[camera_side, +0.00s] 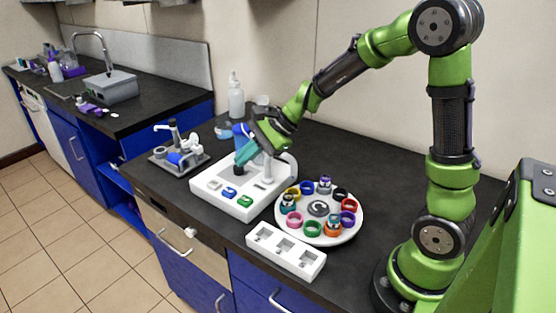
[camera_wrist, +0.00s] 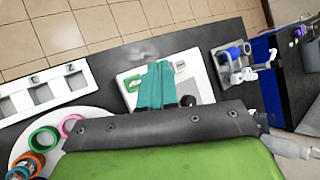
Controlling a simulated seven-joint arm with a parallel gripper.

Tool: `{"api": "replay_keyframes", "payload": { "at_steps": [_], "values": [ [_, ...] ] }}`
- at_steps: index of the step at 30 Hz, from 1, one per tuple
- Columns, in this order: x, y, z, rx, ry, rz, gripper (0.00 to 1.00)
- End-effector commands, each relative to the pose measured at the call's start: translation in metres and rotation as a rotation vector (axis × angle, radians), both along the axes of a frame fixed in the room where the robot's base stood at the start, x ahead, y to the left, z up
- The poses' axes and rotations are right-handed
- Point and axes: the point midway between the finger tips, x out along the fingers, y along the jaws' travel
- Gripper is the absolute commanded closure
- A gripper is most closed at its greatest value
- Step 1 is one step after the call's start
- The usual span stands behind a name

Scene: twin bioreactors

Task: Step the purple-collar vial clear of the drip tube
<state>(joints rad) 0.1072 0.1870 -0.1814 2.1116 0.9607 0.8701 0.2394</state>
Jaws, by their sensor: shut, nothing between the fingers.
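My gripper (camera_side: 241,165) is shut and empty, its teal fingers together above the button side of the white station (camera_side: 240,211). In the wrist view the shut fingers (camera_wrist: 158,68) cover part of the station. The station has grey, blue and green buttons (camera_side: 244,201). A pale arched tube (camera_side: 291,163), likely the drip tube, rises at its right end. The round white carousel (camera_side: 354,230) carries coloured collars. A vial with a purplish collar (camera_side: 324,184) stands at its back; I cannot tell for sure that it is the purple-collar vial. A purple ring (camera_side: 348,218) shows on the right side.
A white three-slot rack (camera_side: 285,250) lies in front of the carousel, near the counter's front edge. A small apparatus with a blue part (camera_side: 181,158) stands left of the station. A white bottle (camera_side: 236,98) stands behind. Dark counter is free behind the carousel.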

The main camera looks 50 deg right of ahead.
Motion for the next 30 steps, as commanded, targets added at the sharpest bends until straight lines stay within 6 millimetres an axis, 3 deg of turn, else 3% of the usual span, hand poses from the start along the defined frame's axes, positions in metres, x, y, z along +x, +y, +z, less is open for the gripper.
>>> {"api": "replay_keyframes", "payload": {
  "at_steps": [11, 24, 30],
  "values": [
    [0.0, 0.0, -0.011, 0.003, 0.004, 0.0, 1.0],
    [0.0, 0.0, -0.071, 0.002, 0.005, -0.001, 1.0],
    [0.0, 0.0, -0.085, 0.002, 0.003, -0.001, 1.0]
  ]
}}
